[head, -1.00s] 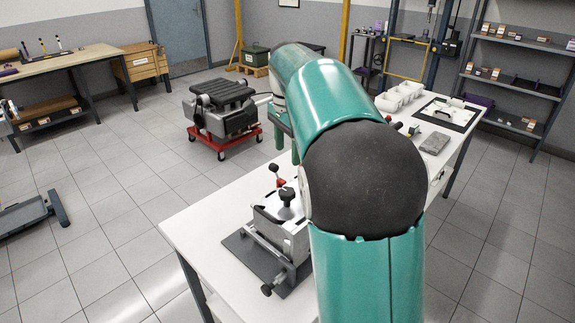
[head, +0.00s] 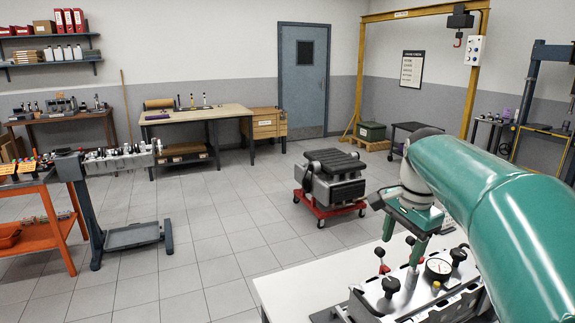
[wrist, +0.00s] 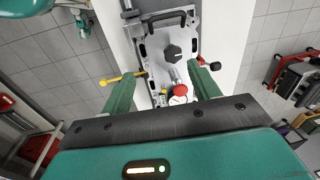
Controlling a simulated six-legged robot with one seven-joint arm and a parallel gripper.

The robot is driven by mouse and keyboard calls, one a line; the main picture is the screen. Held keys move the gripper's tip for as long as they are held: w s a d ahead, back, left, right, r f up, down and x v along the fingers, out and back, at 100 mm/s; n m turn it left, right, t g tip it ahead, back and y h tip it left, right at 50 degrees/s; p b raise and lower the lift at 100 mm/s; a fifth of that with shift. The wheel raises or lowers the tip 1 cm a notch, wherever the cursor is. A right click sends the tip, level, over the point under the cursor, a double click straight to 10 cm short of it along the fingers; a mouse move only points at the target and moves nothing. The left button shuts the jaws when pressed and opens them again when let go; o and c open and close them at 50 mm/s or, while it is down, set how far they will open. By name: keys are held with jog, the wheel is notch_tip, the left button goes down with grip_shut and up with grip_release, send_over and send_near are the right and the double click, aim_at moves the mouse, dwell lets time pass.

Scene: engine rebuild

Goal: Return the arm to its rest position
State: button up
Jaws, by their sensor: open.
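My gripper (head: 402,240) is at the end of my green arm at the right of the head view. Its two green fingers are apart with nothing between them. It hangs over a grey metal fixture (head: 403,303) with black knobs, red-tipped levers and a round gauge, on the white bench (head: 310,282). In the wrist view the open gripper (wrist: 160,78) has one finger on each side of the fixture's picture, with the fixture's plate (wrist: 173,32) showing beyond them. Whether the fingers touch the fixture cannot be told.
An engine block (head: 333,178) sits on a red dolly (head: 322,208) behind the bench. An orange tool cart (head: 45,215) and a grey stand (head: 135,236) are at the left. A yellow gantry (head: 473,85) stands at the back right. The floor in the middle is clear.

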jog(key=s+a+f+n+t, duration=0.1)
jog(key=s+a+f+n, duration=0.1)
jog(key=s, duration=0.4)
jog(key=s+a+f+n+t, duration=0.1)
jog(key=s+a+f+n, duration=0.2)
jog(key=s+n, duration=0.3)
jog(key=s+a+f+n+t, duration=0.2)
jog(key=s+a+f+n, duration=0.1)
jog(key=s, duration=0.5)
jog(key=shift+s+a+f+n, duration=0.15)
jog(key=shift+a+n, duration=0.3)
jog(key=shift+n, duration=0.55)
